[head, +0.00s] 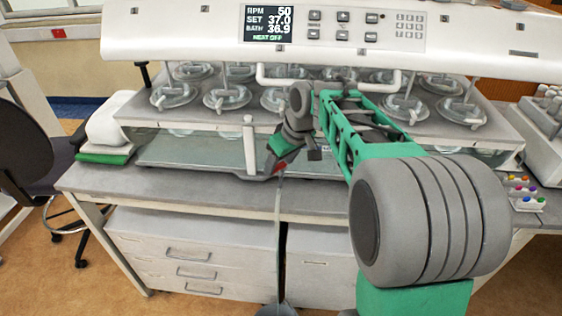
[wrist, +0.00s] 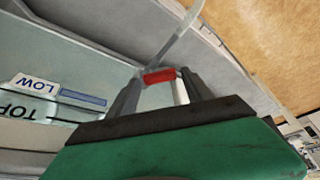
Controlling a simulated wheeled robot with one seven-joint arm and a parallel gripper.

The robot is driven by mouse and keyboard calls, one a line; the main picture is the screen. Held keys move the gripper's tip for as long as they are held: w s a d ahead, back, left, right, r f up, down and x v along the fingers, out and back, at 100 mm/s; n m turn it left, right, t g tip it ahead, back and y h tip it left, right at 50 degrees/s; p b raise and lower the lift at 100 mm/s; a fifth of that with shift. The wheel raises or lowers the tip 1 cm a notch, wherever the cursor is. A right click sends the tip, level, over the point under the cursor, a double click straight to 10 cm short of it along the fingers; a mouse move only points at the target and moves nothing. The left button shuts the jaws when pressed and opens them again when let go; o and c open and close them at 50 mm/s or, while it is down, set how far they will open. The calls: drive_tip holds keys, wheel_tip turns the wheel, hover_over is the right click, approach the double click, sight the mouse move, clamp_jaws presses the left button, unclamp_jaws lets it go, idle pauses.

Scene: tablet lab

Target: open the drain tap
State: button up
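The drain tap's red handle (head: 281,166) shows at the front lower edge of the water bath (head: 190,155), just beyond my gripper (head: 280,160). In the wrist view the red handle (wrist: 159,76) lies between the tips of my gripper's two dark fingers (wrist: 161,80). The fingers are apart, one on each side of it. The left fingertip is very close to the handle; I cannot tell whether it touches. A small pale part shows beside the right finger. A translucent hose (wrist: 178,40) leads away from the tap and hangs down in the head view.
The bath's control panel (head: 345,25) stands above, with several round-lidded vessels below it. A white drawer cabinet (head: 190,250) is under the bench. A dark chair (head: 30,160) is at left, and a tray of coloured items (head: 525,195) is at right.

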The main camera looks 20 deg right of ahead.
drive_tip(key=shift+o, duration=0.9)
drive_tip(key=v, duration=0.7)
drive_tip(key=shift+s+r, duration=0.15)
drive_tip(key=shift+r, duration=0.25)
